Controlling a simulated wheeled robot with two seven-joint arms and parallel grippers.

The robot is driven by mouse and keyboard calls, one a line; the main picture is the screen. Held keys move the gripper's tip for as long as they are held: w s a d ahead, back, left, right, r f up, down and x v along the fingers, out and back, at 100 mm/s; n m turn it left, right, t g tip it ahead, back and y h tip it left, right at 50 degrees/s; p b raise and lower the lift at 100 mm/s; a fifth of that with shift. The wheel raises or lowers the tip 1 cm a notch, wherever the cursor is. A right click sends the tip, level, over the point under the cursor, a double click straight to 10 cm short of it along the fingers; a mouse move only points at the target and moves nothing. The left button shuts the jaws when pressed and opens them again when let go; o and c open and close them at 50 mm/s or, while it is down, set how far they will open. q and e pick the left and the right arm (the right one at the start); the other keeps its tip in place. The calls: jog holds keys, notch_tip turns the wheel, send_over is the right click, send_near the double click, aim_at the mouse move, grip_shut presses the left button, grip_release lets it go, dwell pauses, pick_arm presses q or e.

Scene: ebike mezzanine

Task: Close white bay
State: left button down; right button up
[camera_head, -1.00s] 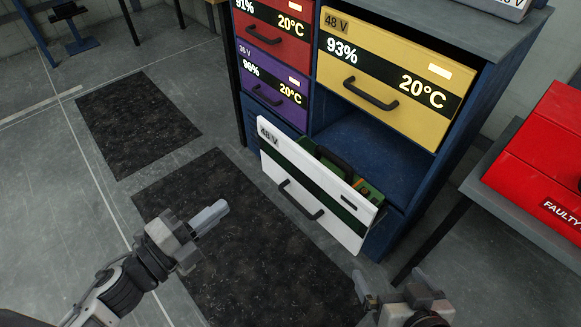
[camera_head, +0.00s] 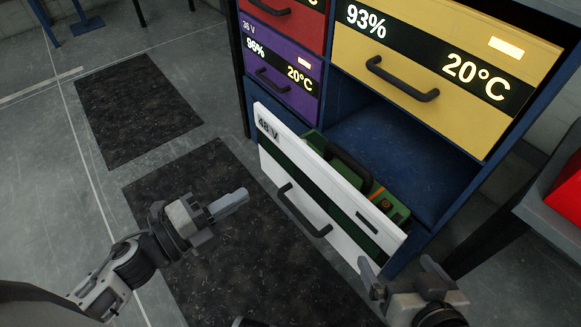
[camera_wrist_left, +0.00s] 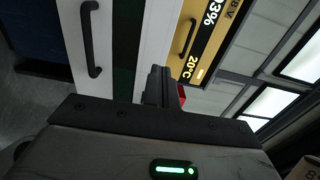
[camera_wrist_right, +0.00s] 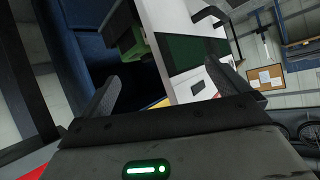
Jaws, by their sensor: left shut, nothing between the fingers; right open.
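The white bay (camera_head: 330,205) is a drawer with a white front, a dark green band and a black handle (camera_head: 303,212). It stands pulled out of the blue cabinet, and a green battery pack (camera_head: 377,192) with a black grip shows inside. My left gripper (camera_head: 232,202) is shut and empty, left of the white front and apart from it. The white front also shows in the left wrist view (camera_wrist_left: 65,30). My right gripper (camera_head: 398,270) is open and empty, near the front's lower right corner. In the right wrist view the white front (camera_wrist_right: 165,45) lies beyond the open fingers.
The blue cabinet (camera_head: 395,143) holds a shut yellow bay (camera_head: 430,60) above and purple (camera_head: 280,75) and red bays at left. A red box (camera_head: 567,192) is on a table at right. Dark mats (camera_head: 225,250) lie on the floor.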

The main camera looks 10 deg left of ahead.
aim_at(303, 157)
pick_arm(q)
jog(key=x, duration=1.2)
jog(key=shift+w+d+r+p, duration=0.1)
jog(key=shift+w+d+p, duration=0.15)
jog(key=shift+w+p, duration=0.15)
